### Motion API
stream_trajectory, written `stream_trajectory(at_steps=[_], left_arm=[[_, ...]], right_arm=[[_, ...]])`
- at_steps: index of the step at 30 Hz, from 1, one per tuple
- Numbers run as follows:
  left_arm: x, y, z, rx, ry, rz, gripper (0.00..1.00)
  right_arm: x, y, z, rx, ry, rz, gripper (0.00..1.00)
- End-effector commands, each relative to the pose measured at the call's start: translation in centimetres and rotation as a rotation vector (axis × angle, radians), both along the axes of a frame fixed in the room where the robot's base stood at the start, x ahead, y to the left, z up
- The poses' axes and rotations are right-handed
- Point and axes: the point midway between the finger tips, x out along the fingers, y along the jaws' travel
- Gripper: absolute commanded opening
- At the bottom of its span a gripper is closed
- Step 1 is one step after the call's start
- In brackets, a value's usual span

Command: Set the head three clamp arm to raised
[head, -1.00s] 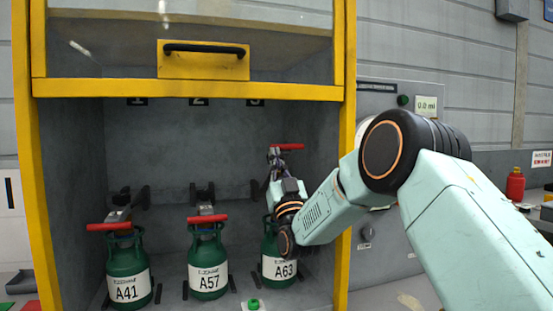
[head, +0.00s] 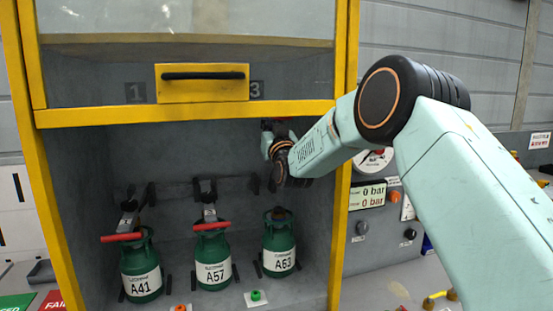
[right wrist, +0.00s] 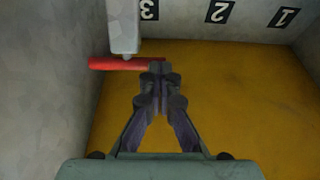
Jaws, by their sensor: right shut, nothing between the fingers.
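The head three clamp arm shows in the right wrist view as a grey bar (right wrist: 124,28) with a red handle (right wrist: 125,63). In the head view its bar is mostly hidden behind my right gripper (head: 277,125), high above cylinder A63 (head: 279,248). My right gripper is shut and empty; in the wrist view its fingertips (right wrist: 160,70) are at the right end of the red handle. I cannot tell whether they touch. The top of A63 has no handle across it. My left gripper is not in view.
Cylinders A41 (head: 141,272) and A57 (head: 213,262) stand to the left, with red handles (head: 121,238) low at their tops. The yellow frame (head: 190,113) and door handle (head: 203,76) are close above my right gripper. A gauge panel (head: 368,196) is right of the bay.

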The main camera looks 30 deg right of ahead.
Motion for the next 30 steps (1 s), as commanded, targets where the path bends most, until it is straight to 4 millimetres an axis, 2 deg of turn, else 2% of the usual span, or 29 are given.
stream_trajectory(at_steps=[1, 9, 30], left_arm=[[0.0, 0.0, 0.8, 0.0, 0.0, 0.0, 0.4], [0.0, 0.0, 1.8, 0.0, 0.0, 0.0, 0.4], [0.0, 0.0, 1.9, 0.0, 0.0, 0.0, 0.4]], right_arm=[[0.3, -0.1, 0.7, 0.001, 0.01, 0.0, 0.0], [1.3, -0.3, 1.1, 0.013, 0.053, 0.0, 0.0], [1.5, -0.4, 1.6, 0.014, 0.051, -0.001, 0.0]])
